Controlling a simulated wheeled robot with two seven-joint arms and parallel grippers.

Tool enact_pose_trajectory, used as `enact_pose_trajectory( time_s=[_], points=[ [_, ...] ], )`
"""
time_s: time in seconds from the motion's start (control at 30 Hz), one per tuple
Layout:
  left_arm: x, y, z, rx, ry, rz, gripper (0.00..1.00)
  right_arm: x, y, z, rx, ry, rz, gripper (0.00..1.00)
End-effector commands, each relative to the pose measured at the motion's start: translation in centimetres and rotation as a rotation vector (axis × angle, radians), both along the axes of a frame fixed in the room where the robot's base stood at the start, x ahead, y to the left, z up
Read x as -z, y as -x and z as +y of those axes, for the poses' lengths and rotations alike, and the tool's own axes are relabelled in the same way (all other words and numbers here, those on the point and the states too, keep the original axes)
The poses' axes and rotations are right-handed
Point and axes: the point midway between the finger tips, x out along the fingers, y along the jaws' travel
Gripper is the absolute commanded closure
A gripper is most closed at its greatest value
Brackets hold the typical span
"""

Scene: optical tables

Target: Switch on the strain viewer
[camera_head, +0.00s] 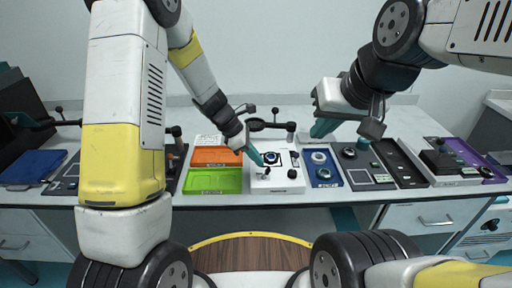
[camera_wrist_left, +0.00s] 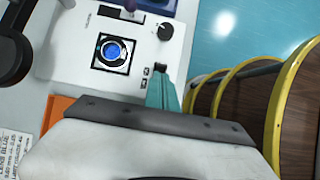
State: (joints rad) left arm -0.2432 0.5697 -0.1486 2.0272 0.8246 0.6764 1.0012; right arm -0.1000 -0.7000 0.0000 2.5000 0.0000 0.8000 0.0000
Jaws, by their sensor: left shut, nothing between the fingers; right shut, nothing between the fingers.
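The strain viewer appears to be the white instrument (camera_head: 290,186) at the middle of the table, with a dark upper part (camera_head: 270,124) behind it. Its white panel also shows in the left wrist view (camera_wrist_left: 75,60), with a blue round window (camera_wrist_left: 112,52), a black knob (camera_wrist_left: 165,31) and small dark controls (camera_wrist_left: 147,76). My left gripper (camera_head: 260,162) is shut and empty, low over the panel's left front. In the left wrist view its teal fingertips (camera_wrist_left: 161,82) are beside the small controls; contact cannot be told. My right gripper (camera_head: 322,128) is shut and empty, above and right of the instrument.
Orange (camera_head: 216,156) and green (camera_head: 213,180) trays lie left of the instrument. A blue tray (camera_head: 322,180) with a round part and a grey panel (camera_head: 371,182) lie to the right. A blue tray (camera_head: 40,168) lies far left, a purple-edged tray (camera_head: 492,174) far right.

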Motion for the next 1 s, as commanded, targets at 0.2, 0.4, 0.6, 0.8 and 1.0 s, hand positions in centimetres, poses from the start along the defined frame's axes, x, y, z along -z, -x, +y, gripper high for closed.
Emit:
enact_pose_trajectory(
  time_s=[0.2, 0.4, 0.6, 0.8, 1.0],
  points=[
    [-1.5, 0.0, 2.2, -0.002, 0.0, -0.003, 1.0, 0.0, 0.0, 0.0, 0.0, 0.0, 0.0, 1.0],
    [-5.7, 0.0, 3.8, 0.002, 0.002, -0.007, 1.0, 0.0, 0.0, 0.0, 0.0, 0.0, 0.0, 1.0],
    [-9.5, 0.1, 4.8, 0.003, 0.0, -0.005, 1.0, 0.0, 0.0, 0.0, 0.0, 0.0, 0.0, 1.0],
    [-11.3, 0.1, 5.3, 0.002, 0.0, -0.001, 1.0, 0.0, 0.0, 0.0, 0.0, 0.0, 0.0, 1.0],
    [-11.6, 0.1, 5.4, 0.001, -0.001, 0.0, 1.0, 0.0, 0.0, 0.0, 0.0, 0.0, 0.0, 1.0]
  ],
)
